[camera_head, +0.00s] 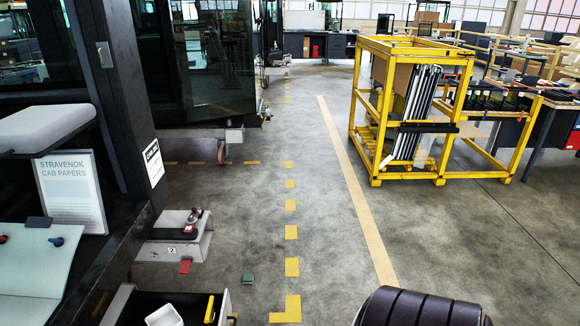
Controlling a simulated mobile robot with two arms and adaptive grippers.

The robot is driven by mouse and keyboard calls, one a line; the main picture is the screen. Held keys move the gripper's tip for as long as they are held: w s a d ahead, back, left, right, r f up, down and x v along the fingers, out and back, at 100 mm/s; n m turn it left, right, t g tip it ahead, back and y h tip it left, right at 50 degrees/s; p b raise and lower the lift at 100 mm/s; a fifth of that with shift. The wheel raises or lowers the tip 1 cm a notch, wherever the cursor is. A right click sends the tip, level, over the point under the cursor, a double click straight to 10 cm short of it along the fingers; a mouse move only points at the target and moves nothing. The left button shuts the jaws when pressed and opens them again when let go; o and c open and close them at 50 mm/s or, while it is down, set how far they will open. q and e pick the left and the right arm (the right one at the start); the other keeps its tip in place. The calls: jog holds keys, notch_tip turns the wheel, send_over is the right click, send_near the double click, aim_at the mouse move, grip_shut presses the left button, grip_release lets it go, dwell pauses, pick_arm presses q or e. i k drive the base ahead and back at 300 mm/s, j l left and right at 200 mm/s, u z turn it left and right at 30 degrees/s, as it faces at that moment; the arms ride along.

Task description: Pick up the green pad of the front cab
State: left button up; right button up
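A small green pad (248,279) lies flat on the grey floor, just left of the yellow dashed line. It is apart from the front cab (120,120), whose dark frame and glass fill the left side. A small red pad (185,266) lies to its left, by the foot of a grey block (178,243) beside the cab. Neither of my grippers is in view.
A dark open tray (140,303) with a white container (164,316) and a yellow-handled item (209,309) is at the bottom left. A dark ribbed rounded shape (420,308) fills the bottom right. A yellow trolley (440,118) stands upper right. The middle floor is clear.

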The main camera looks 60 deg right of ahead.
aim_at(248, 278)
jog(key=z, duration=1.5)
jog(key=i+l+u, duration=0.2)
jog(key=u, duration=0.15)
jog(key=i+l+u, duration=0.15)
jog(key=u, duration=0.2)
jog(key=i+l+u, duration=0.1)
jog(key=l+u, duration=0.3)
